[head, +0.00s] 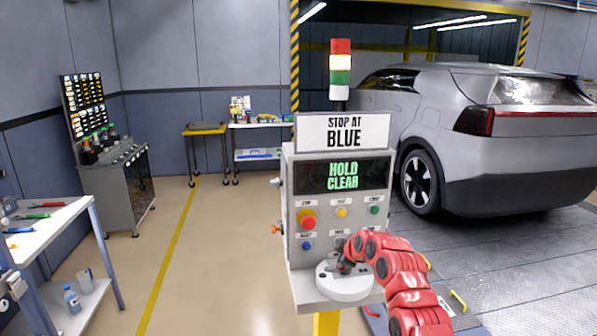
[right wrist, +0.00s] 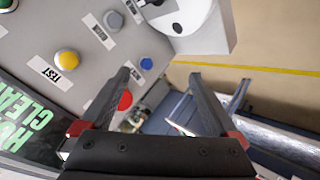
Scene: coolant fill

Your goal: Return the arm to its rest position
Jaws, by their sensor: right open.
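My right arm reaches in from the lower right to the grey control console (head: 289,215). My right gripper (head: 345,262) is in front of the console's lower panel, above its white rounded ledge (head: 345,288). In the right wrist view the right gripper (right wrist: 158,78) has its two dark fingers spread, with nothing held between them. Beyond the fingers are a yellow TEST button (right wrist: 67,60), a blue button (right wrist: 146,63) and a partly hidden red button (right wrist: 125,100). Whether the gripper touches the console cannot be told. My left gripper is not in view.
The console screen (head: 343,176) reads HOLD CLEAR, under a STOP AT BLUE sign (head: 343,131) and a signal light (head: 340,65). A silver car (head: 500,150) stands behind at right. A workbench (head: 50,225) is at left. The floor between is clear.

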